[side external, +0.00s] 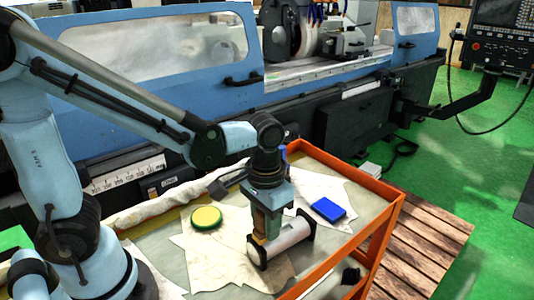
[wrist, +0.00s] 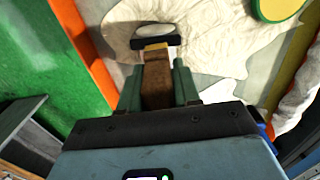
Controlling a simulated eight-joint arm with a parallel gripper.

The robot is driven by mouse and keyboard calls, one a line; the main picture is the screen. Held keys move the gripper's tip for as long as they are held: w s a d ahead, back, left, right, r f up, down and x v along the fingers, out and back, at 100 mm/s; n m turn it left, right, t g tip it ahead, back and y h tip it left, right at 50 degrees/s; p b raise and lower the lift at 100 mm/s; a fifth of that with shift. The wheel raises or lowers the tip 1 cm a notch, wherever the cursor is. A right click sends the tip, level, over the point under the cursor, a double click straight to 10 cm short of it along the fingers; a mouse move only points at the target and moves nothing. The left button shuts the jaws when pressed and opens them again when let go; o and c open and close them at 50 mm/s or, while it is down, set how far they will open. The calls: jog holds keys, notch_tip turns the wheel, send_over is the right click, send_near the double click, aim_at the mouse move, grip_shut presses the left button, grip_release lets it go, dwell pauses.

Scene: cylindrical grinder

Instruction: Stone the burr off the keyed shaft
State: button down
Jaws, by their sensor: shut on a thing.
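The keyed shaft (side external: 290,235) is a pale grey cylinder lying across two black end supports (side external: 256,257) on a cream cloth. In the wrist view one black support (wrist: 156,42) shows with a pale rounded part above it; the rest of the shaft is hidden. My gripper (side external: 266,222) points down over the shaft, near its left end. In the wrist view its green fingers (wrist: 157,86) are shut on a brown block, the stone (wrist: 156,75), with a yellowish far end. I cannot tell whether the stone touches the shaft. The burr and keyway are not visible.
A yellow-and-green round tin (side external: 206,218) and a blue box (side external: 328,209) lie on the cloths. The orange cart rim (side external: 350,172) borders the work. The blue grinder (side external: 170,60) stands behind. A wooden pallet (side external: 425,245) is on the right.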

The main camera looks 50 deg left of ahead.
jog(key=shift+d, duration=0.85)
jog(key=shift+a+f, duration=0.1)
jog(key=shift+a, duration=1.6)
jog(key=shift+w, duration=0.1)
notch_tip(320, 180, up, 8)
